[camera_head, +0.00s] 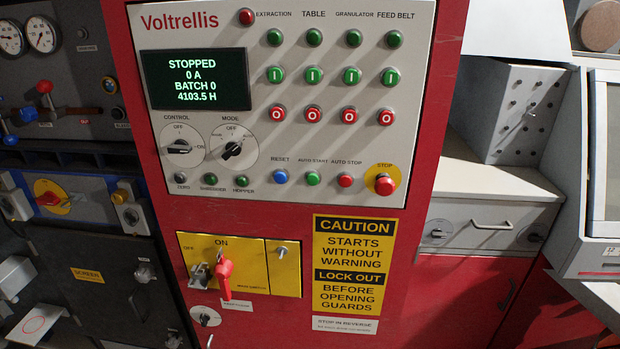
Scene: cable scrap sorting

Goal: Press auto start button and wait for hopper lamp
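The auto start button (312,178) is a small green button in the lower row of the grey Voltrellis control panel (290,215), between the blue reset button (280,177) and the red auto stop button (345,180). The hopper lamp (241,181) is a small dark green lamp at the panel's lower left, and looks unlit. The display (194,79) reads STOPPED, 0 A, BATCH 0, 4103.5 H. The control knob (179,147) points toward ON. The mode knob (232,150) points up and right. Neither of my grippers is in view.
A red mushroom stop button (385,184) on a yellow disc is right of auto stop. Below the panel is a yellow main switch plate (255,250) with a red handle. A caution sign (352,265) is beside it. No arm blocks the panel.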

